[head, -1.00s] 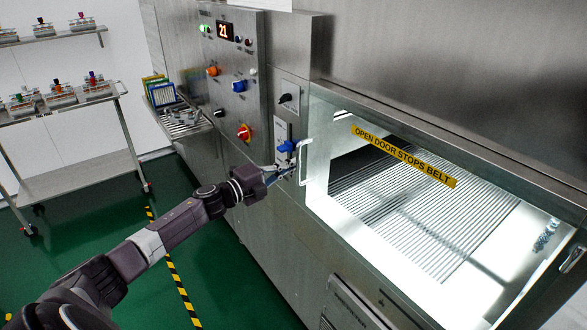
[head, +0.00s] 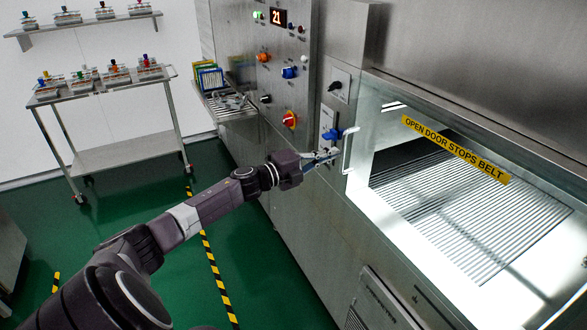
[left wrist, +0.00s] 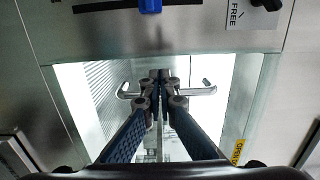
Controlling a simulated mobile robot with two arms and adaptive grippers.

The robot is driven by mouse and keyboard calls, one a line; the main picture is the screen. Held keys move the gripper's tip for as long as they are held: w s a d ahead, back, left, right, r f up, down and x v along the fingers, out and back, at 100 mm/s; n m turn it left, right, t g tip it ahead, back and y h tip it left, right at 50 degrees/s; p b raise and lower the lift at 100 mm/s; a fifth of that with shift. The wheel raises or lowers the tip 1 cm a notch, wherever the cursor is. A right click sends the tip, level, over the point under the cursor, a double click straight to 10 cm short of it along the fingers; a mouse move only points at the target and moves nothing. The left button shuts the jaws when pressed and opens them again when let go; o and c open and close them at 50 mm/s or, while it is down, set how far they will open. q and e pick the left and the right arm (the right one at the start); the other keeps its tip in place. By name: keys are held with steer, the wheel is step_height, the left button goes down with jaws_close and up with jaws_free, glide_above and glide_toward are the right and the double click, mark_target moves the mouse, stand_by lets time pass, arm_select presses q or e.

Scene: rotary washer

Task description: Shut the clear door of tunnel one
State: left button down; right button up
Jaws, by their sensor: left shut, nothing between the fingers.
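The clear door (head: 395,155) of the lit tunnel has a yellow label, "OPEN DOOR STOPS BELT" (head: 455,150). It lies over the opening; I cannot tell whether a small gap is left. Its pale upright handle (head: 349,150) is at its left edge. My left gripper (head: 335,157) is shut and empty, just left of the handle. In the left wrist view the shut fingers (left wrist: 160,75) stand in front of the handle (left wrist: 200,91) and hide its middle; contact cannot be told. A blue latch knob (head: 334,134) is just above the fingertips. My right gripper is not in view.
A control panel (head: 282,75) with knobs and a display reading 21 is left of the door. A small rack shelf (head: 232,113) juts out beyond it. A wheeled cart (head: 110,155) stands at the back left. The green floor (head: 150,225) beside the machine is clear.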

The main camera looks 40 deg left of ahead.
arm_select(q)
steer(key=b+v, duration=0.2)
steer(key=v, duration=0.8)
steer(key=shift+a+f+b, duration=0.15)
steer(key=shift+a+b, duration=0.15)
steer(key=shift+a, duration=0.05)
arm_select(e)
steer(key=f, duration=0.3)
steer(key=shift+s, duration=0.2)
arm_select(q)
steer(key=shift+w, duration=0.2)
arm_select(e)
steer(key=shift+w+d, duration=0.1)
